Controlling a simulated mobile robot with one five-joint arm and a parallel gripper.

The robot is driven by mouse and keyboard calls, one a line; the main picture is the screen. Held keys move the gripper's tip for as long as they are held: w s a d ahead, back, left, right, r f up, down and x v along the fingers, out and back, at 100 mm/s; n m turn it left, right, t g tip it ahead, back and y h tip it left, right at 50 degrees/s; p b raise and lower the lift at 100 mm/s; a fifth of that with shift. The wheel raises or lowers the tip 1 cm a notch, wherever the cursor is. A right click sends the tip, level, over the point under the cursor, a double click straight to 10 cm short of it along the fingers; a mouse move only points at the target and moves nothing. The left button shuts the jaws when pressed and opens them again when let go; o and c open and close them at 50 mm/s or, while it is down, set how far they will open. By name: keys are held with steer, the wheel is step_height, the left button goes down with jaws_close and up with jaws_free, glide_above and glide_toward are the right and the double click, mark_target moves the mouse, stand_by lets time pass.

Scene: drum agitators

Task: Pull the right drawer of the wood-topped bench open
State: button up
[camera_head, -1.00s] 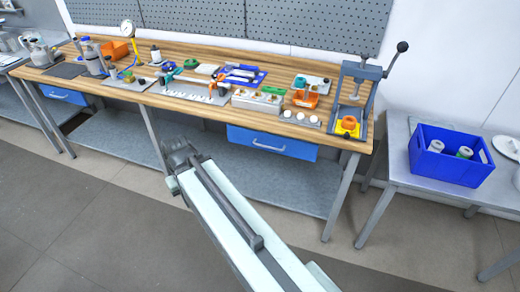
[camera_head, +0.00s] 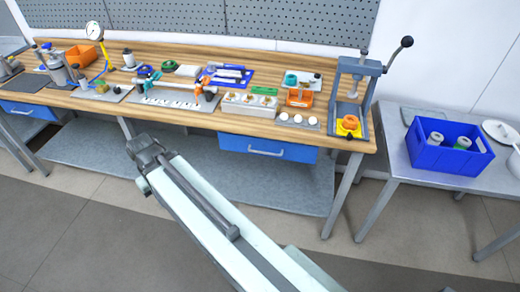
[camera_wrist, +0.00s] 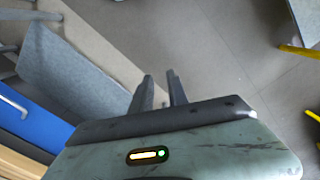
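The wood-topped bench (camera_head: 200,110) stands ahead of me in the head view. Its right drawer (camera_head: 238,144) has a blue front with a pale bar handle (camera_head: 265,152). The drawer looks shut under the tabletop. In the wrist view, the blue drawer front (camera_wrist: 35,125) shows at the left edge with its handle (camera_wrist: 12,105). My gripper (camera_wrist: 160,74) has its two fingers apart with nothing between them. It is clear of the handle, which lies to its left in the wrist view. I cannot make out the fingers in the head view.
A grey lower shelf (camera_head: 100,155) runs below the drawers. A left blue drawer (camera_head: 28,110) sits under the bench's other end. A grey side table (camera_head: 400,160) with a blue crate (camera_head: 446,157) stands at the right. Open floor lies in front.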

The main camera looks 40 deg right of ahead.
steer(key=w+d+f+m+t+y+b, duration=0.2)
steer(key=d+f+t+y+b, duration=0.15)
steer(key=d+f+b, duration=0.65)
steer(key=w+d+f+m+t+y+b, duration=0.25)
steer(key=d+f+y+b, duration=0.35)
steer(key=b, duration=0.8)
steer(key=m+t+h+b, duration=0.5)
steer(key=t+b, duration=0.9)
steer(key=b, duration=0.2)
glide_toward(265, 153)
steer(key=shift+n+y, duration=0.25)
steer(key=x, duration=1)
steer(key=shift+w+d+f, duration=0.2)
steer(key=shift+d+f, duration=0.05)
jaws_close()
